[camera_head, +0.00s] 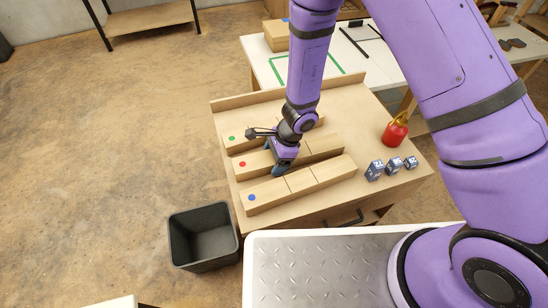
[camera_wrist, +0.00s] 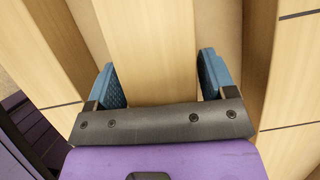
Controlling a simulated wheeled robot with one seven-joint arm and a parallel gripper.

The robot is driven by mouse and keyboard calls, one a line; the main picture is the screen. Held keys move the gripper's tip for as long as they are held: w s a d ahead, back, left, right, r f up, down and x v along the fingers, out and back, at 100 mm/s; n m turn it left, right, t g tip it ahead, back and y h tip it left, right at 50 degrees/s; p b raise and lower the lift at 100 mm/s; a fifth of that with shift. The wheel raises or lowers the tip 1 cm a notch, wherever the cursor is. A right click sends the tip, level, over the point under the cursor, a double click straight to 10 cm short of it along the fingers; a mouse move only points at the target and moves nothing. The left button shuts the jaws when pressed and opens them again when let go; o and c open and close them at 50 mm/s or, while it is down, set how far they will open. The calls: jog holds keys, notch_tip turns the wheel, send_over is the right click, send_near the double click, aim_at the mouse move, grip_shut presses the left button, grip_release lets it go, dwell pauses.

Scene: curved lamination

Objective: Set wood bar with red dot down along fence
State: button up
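The wood bar with the red dot (camera_head: 257,160) lies between two other bars, its red-dot end toward the left; part of it is hidden by my gripper. My gripper (camera_head: 281,166) points down over this bar. In the wrist view, the blue pads of my gripper (camera_wrist: 160,85) stand on either side of the bar (camera_wrist: 148,45), close to its sides. Whether both pads press on it is not clear. The fence (camera_head: 232,101) is a low wooden strip along the back edge of the workbench.
The green-dot bar (camera_head: 240,142) lies on the fence side and the blue-dot bar (camera_head: 268,195) on the near side. Blue number blocks (camera_head: 375,170) and a red bottle (camera_head: 394,134) stand at the right of the workbench (camera_head: 362,112). A black bin (camera_head: 203,237) is on the floor.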

jog(key=shift+o, duration=0.7)
jog(key=shift+r, duration=0.1)
jog(key=shift+r, duration=0.15)
jog(key=v, duration=1.2)
jog(key=shift+d, duration=0.1)
